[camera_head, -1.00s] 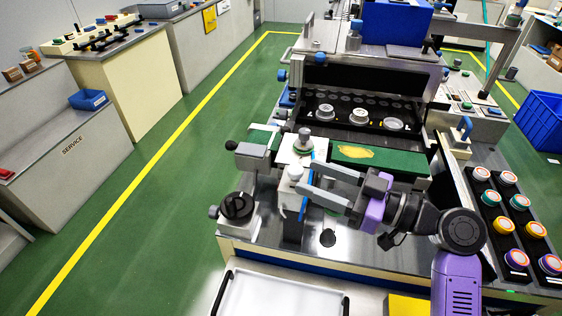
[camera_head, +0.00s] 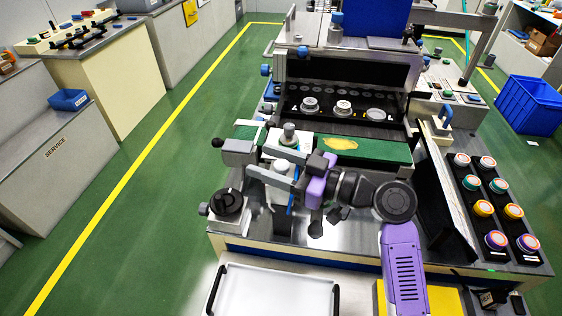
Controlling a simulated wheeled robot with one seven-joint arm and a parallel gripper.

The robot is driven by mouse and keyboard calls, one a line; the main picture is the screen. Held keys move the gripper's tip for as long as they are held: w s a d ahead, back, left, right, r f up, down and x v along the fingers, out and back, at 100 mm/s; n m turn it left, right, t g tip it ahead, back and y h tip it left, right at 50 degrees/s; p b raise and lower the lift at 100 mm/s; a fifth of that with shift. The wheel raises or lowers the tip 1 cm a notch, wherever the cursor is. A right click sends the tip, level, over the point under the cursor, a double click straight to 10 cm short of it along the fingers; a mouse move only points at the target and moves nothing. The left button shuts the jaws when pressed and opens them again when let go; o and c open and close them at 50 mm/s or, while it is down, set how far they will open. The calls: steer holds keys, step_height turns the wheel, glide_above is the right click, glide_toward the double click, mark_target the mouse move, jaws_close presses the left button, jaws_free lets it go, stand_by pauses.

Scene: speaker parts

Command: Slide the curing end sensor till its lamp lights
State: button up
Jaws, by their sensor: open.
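My gripper (camera_head: 257,160) reaches left across the front of the green belt (camera_head: 368,150), its two grey fingers apart. A small white upright cylinder (camera_head: 282,165) on a post shows between the fingers; contact cannot be told. Behind it, a white plate carries a grey round knob (camera_head: 289,130) at the belt's edge. A grey block (camera_head: 237,147) with a dark side knob sits at the belt's left end. I cannot tell for certain which of these is the curing end sensor. No lit lamp can be made out on them. The fingers and wrist hide much of the post.
A black rotary knob (camera_head: 229,201) stands on the bench's front left corner. Several round parts (camera_head: 343,108) sit in the dark chamber behind the belt. A black rack of coloured round parts (camera_head: 487,209) is at right. A white tray (camera_head: 275,292) is in front.

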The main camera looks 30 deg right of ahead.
jaws_close()
